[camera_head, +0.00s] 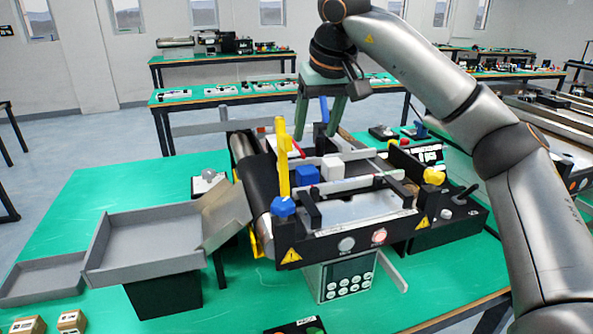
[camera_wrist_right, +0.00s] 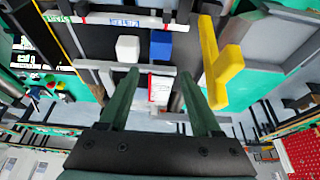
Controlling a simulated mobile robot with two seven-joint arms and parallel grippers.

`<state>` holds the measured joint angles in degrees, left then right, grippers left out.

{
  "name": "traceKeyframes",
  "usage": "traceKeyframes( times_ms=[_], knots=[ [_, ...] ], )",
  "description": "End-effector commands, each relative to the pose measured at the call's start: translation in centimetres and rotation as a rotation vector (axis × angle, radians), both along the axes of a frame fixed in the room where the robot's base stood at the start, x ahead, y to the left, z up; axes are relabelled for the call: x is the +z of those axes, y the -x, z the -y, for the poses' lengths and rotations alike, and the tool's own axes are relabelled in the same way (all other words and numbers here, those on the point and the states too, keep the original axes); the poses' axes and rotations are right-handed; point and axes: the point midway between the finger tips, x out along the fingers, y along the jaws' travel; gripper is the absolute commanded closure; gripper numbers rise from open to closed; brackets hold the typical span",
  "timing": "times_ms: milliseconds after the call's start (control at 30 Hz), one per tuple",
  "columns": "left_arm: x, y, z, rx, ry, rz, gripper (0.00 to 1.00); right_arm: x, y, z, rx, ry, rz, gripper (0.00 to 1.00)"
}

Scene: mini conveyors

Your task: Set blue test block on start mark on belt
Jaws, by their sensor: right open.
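The blue block (camera_head: 307,176) sits on the dark belt of the mini conveyor (camera_head: 345,212), beside a white block (camera_head: 332,168). In the wrist view the blue block (camera_wrist_right: 161,45) and the white block (camera_wrist_right: 128,47) stand side by side with a small gap. My right gripper (camera_head: 316,137) is open and empty above the far side of the conveyor, apart from both blocks. In the wrist view its fingers (camera_wrist_right: 158,72) are spread, with the blocks beyond the tips. My left gripper is not in view.
A yellow upright piece (camera_head: 283,155) stands close beside the blue block. Blue knobs, black brackets and a front panel with buttons edge the belt.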

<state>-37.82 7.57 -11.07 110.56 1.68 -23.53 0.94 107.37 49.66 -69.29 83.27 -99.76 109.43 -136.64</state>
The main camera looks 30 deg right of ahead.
Motion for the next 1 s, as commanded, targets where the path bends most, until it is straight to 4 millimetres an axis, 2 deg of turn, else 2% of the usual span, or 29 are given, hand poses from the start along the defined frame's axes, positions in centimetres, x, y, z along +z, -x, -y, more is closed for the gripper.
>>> traceKeyframes(
  times_ms=[300, 567, 833, 1000],
  knots=[
    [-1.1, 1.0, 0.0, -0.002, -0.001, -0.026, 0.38, -5.0, -1.8, 0.5, 0.000, 0.001, -0.003, 0.35],
    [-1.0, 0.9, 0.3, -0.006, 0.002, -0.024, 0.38, -7.0, -2.7, 0.6, 0.001, 0.000, -0.001, 0.35],
    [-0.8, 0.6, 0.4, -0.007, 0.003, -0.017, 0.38, -10.6, -4.0, 0.9, -0.001, -0.001, -0.002, 0.35],
    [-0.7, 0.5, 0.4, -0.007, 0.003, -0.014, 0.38, -11.5, -4.4, 0.9, 0.000, -0.001, 0.000, 0.35]
  ],
)
